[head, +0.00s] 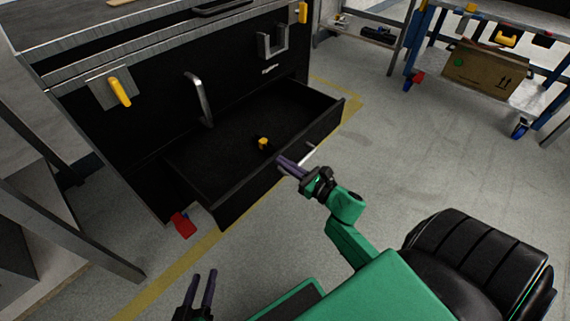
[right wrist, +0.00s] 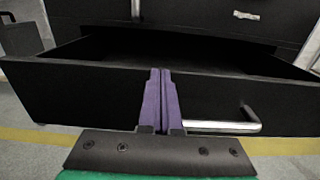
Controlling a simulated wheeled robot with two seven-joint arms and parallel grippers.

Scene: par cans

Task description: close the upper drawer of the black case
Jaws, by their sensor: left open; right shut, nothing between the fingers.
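The black case (head: 150,135) stands at the upper left in the head view. An open drawer (head: 215,150) sticks out low on its front. Above it is a flush, shut front with a silver handle (head: 198,100), which looks like the upper drawer. The open drawer's front (right wrist: 80,95) fills the middle of the right wrist view, its silver handle (right wrist: 225,127) at right. My right gripper (head: 283,162) is shut and empty at this front, left of the handle in the wrist view; I cannot tell whether it touches. My left gripper (head: 202,275) is open and empty, low at bottom left.
A small yellow and black object (head: 263,143) lies in the open drawer. A cart with a cardboard box (head: 487,70) stands at upper right. The grey floor (head: 420,150) between is clear.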

